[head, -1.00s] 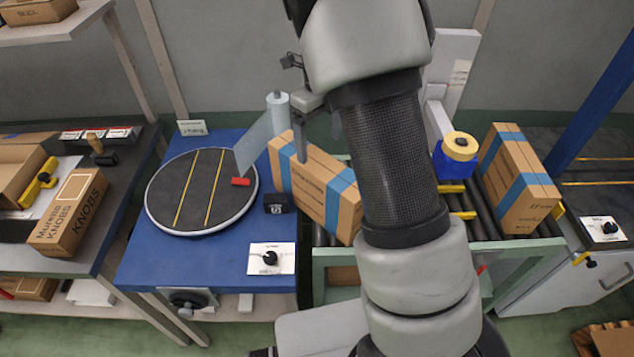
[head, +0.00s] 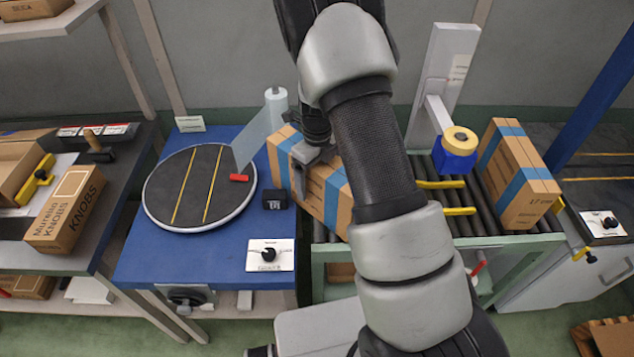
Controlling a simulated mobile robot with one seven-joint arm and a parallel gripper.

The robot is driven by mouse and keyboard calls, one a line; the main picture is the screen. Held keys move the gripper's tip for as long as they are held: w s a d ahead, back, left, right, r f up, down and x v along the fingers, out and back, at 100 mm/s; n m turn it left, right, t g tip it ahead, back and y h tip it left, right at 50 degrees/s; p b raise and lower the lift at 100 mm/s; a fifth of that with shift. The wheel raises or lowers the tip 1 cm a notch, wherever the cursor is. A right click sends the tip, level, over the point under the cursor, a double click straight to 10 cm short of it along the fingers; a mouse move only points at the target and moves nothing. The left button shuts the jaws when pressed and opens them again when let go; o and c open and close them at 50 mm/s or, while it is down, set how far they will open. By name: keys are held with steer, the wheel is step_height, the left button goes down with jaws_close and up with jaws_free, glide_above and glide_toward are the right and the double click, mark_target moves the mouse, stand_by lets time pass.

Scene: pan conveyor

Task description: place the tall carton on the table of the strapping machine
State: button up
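A brown carton with blue tape bands (head: 330,198) stands at the left end of the roller conveyor, partly hidden by my arm. A second taped carton (head: 520,180), marked 17 cm, stands at the conveyor's right end. I cannot tell for sure which one is the tall carton. My gripper (head: 302,178) is at the top of the left carton, with one finger visible against it. Whether it is open or shut on the carton is hidden. A dark table with yellow straps (head: 600,180) at the far right looks like the strapping machine; no carton is on it.
A tape head (head: 456,148) on a white column stands over the conveyor (head: 490,215). A blue post (head: 590,105) rises near the right table.

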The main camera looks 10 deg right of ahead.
steer(key=shift+f, duration=0.35)
steer(key=shift+w+r, duration=0.1)
steer(key=c, duration=1.8)
steer(key=shift+r, duration=0.1)
step_height(320, 180, up, 18)
steer(key=shift+f+p, duration=0.1)
steer(key=shift+p, duration=0.55)
